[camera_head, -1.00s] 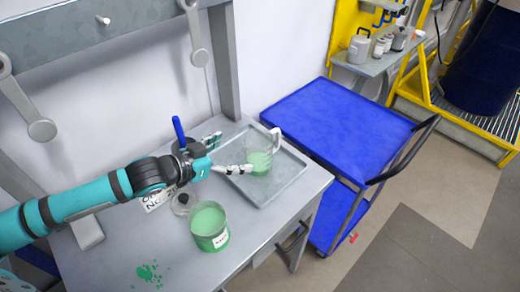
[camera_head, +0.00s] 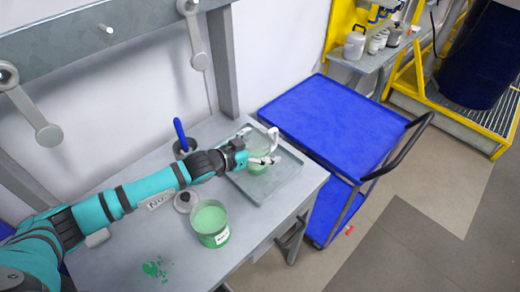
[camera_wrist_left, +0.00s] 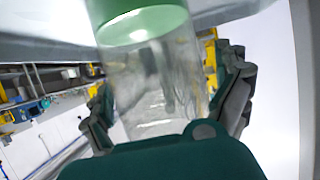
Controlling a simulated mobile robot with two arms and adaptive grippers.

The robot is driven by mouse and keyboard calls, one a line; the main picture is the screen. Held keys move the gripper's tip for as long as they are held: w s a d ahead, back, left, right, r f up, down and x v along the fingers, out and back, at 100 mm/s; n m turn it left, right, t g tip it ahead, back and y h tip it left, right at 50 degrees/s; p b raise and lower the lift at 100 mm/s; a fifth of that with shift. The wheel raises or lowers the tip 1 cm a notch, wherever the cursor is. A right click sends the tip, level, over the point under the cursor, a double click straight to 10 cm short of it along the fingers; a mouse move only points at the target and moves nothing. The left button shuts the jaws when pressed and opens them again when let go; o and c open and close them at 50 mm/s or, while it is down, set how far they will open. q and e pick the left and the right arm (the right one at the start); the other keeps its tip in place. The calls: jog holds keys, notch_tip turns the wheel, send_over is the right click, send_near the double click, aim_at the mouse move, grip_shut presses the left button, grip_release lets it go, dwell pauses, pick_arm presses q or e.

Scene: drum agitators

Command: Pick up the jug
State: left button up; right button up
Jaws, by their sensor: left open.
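The jug (camera_head: 258,167) is a clear vessel with green contents and a pale handle, standing on the grey tray (camera_head: 284,180) on the workbench. My left gripper (camera_head: 262,147) is at the jug, its fingers open on either side of it; the fingers and wrist hide part of the jug. In the left wrist view the jug's clear wall (camera_wrist_left: 155,85) fills the space between the two open fingers, with a green layer at the top of the picture. I cannot tell whether either finger touches the jug. My right gripper is not in view.
A larger container of green material (camera_head: 210,222) and a small lidded jar (camera_head: 184,202) stand left of the tray. A blue-handled tool (camera_head: 180,134) stands upright behind my arm. A blue cart (camera_head: 330,118) is right of the bench. Green spill (camera_head: 155,268) marks the bench front.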

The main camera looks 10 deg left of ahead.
pick_arm(q)
jog(key=c, duration=1.3)
jog(key=shift+o, duration=0.2)
jog(key=shift+r, duration=0.1)
